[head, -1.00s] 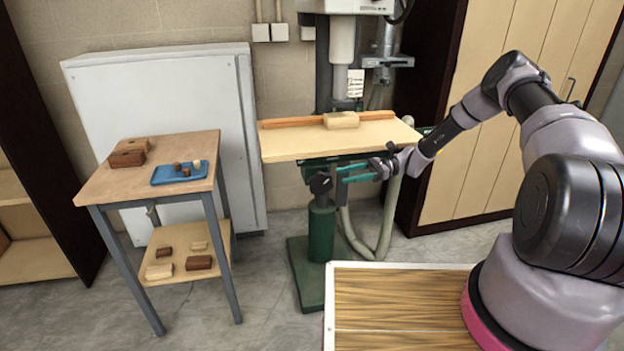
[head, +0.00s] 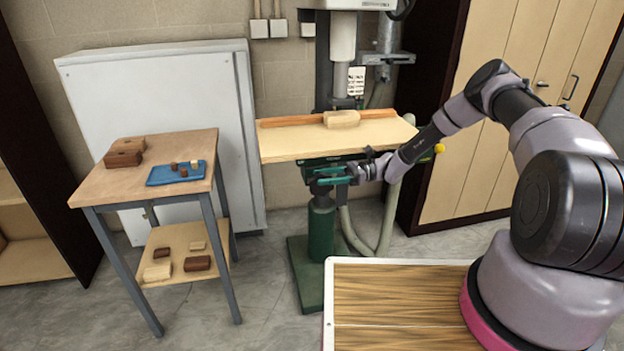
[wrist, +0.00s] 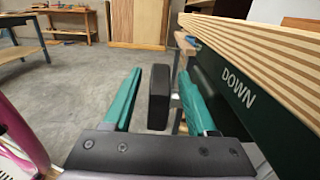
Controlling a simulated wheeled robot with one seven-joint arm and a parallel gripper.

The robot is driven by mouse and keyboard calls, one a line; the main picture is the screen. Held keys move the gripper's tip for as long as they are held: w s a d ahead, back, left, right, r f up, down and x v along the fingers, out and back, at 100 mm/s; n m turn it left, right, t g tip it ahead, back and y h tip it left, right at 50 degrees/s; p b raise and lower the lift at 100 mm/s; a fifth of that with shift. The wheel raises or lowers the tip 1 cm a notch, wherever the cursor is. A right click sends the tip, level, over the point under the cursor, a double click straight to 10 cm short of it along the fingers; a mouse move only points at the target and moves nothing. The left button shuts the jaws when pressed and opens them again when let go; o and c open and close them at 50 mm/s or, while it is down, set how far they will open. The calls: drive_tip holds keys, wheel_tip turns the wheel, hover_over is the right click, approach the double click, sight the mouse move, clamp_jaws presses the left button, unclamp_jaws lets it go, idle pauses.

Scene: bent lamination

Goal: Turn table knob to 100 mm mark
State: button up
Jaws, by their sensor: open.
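The drill press table (head: 290,148) is a pale wooden board on a dark green support. The dark knob (head: 320,187) sits below the table, above the green column, partly hidden by my gripper (head: 328,181). In the wrist view my gripper (wrist: 159,74) has its two green fingers apart. The knob (wrist: 158,98) shows there as a black block between the fingers, with a visible gap on each side. The word DOWN is printed on the dark green side panel (wrist: 232,88) to the right. No scale or 100 mm mark can be read.
A wood block (head: 341,118) lies by the orange-brown fence (head: 290,122) on the table. A yellow ball (head: 438,148) shows beside my arm. A side table (head: 95,190) with a blue tray (head: 160,181) stands at left. Open floor (head: 265,290) lies between.

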sight(311, 178)
drive_tip(key=shift+x, duration=2.05)
clamp_jaws()
